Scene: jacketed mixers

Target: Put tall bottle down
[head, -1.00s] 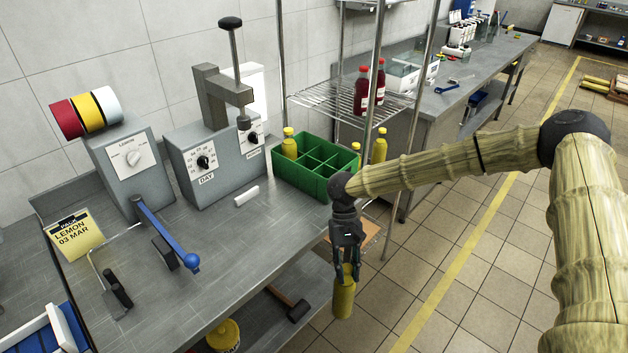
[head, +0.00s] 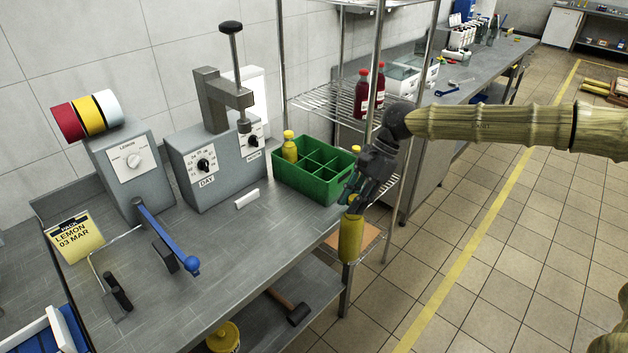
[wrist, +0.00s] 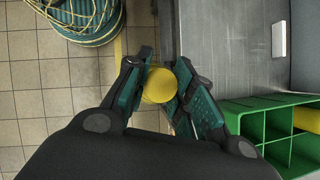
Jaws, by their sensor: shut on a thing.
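My gripper (head: 356,192) is shut on the tall yellow bottle (head: 350,238), gripping it near its top. It hangs roughly upright just off the right edge of the steel bench, in front of the green crate. In the wrist view the bottle's round yellow cap (wrist: 159,86) shows between the fingers, beside the bench edge. The green divided crate (head: 318,188) stands at the bench's right end. One yellow bottle (head: 289,147) stands in its far left compartment; the other compartments that I can see into look empty.
The steel bench (head: 262,238) is clear in front of the crate, apart from a small white block (head: 246,198). A wire shelf rack (head: 335,98) with red bottles (head: 362,94) stands behind the crate. A mallet (head: 290,307) lies on the lower shelf.

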